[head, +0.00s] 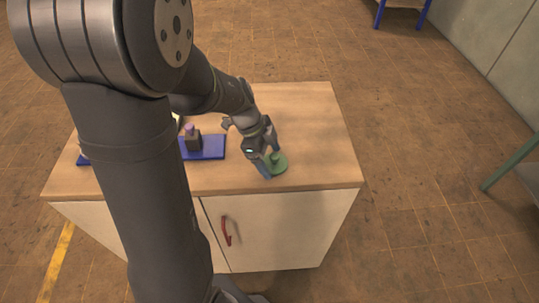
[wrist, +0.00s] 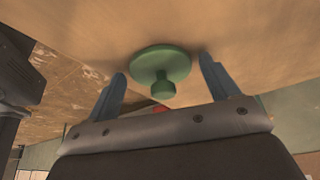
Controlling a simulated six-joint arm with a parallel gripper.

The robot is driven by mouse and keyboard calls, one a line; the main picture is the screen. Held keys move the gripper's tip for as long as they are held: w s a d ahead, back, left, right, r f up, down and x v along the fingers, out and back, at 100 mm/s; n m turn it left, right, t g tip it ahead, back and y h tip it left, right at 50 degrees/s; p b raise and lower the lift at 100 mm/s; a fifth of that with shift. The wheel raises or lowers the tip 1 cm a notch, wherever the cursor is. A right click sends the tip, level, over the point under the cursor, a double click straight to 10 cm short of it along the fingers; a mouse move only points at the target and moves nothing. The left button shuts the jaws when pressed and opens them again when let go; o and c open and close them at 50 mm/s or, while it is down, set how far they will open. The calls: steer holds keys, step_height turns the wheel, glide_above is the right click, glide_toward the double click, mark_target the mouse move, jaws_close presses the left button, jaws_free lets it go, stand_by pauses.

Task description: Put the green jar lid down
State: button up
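The green jar lid (head: 280,164) lies on the wooden top near its front edge, right of centre in the head view. In the wrist view the lid (wrist: 150,62) is a round disc with a knob, flat against the wooden surface. My gripper (head: 270,163) is down at the lid, with one finger on each side of it. In the wrist view the fingers of my gripper (wrist: 162,70) are spread wide, with visible gaps between them and the knob. Part of the lid is hidden by the fingers in the head view.
A blue mat or tray (head: 213,147) lies left of my gripper, with a dark block with a purple top (head: 192,138) on it. My arm hides part of that side. The cabinet top (head: 320,125) is clear at the right and back. A red handle (head: 226,231) is on the cabinet front.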

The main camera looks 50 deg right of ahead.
mark_target(274, 156)
steer(key=shift+r, duration=0.15)
steer(key=v, duration=1.2)
steer(key=x, duration=1.2)
steer(key=shift+f, duration=0.35)
step_height(274, 156, up, 3)
steer(key=shift+f, duration=0.1)
steer(key=shift+r, duration=0.65)
